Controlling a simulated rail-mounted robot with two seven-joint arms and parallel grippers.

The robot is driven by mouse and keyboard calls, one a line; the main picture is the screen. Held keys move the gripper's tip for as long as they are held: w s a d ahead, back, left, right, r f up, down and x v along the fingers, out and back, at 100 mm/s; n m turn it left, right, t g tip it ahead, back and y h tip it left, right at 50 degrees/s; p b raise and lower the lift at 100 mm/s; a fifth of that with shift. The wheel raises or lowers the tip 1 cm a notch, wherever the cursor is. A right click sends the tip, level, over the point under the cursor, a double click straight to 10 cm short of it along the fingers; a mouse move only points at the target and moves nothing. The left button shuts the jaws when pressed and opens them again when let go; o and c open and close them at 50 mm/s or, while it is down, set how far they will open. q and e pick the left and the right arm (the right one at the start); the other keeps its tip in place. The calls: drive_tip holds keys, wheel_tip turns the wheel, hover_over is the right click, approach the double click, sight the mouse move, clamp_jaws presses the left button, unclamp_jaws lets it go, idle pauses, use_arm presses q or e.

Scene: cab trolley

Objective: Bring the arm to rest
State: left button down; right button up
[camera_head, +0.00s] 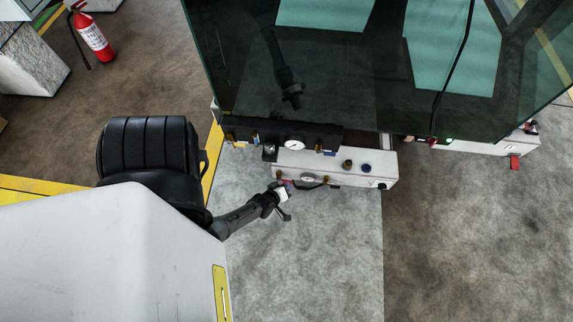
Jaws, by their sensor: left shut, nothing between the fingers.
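My left arm comes in from the left, past the black seat, and reaches over the pale floor. My left gripper (286,213) is at its end, dark, with its fingers shut and empty. It is just below the left end of the white panel box (335,170) in the picture. Whether it touches the box or its hose is too small to tell. A dark arm-like shape shows in the tinted glass above; it looks like a reflection, but I cannot be sure. My right gripper is not seen.
A black seat (148,150) and a large white cover (90,255) stand at the left. Dark tinted glass (300,80) fills the upper middle. A red fire extinguisher (92,38) is at the upper left. The floor (470,240) at the lower right is clear.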

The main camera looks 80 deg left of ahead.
use_arm(q)
drive_tip(key=shift+s+d+r, duration=0.1)
drive_tip(key=shift+d+r, duration=0.05)
drive_tip(key=shift+d, duration=0.15)
drive_tip(key=shift+a, duration=0.1)
idle(0.5)
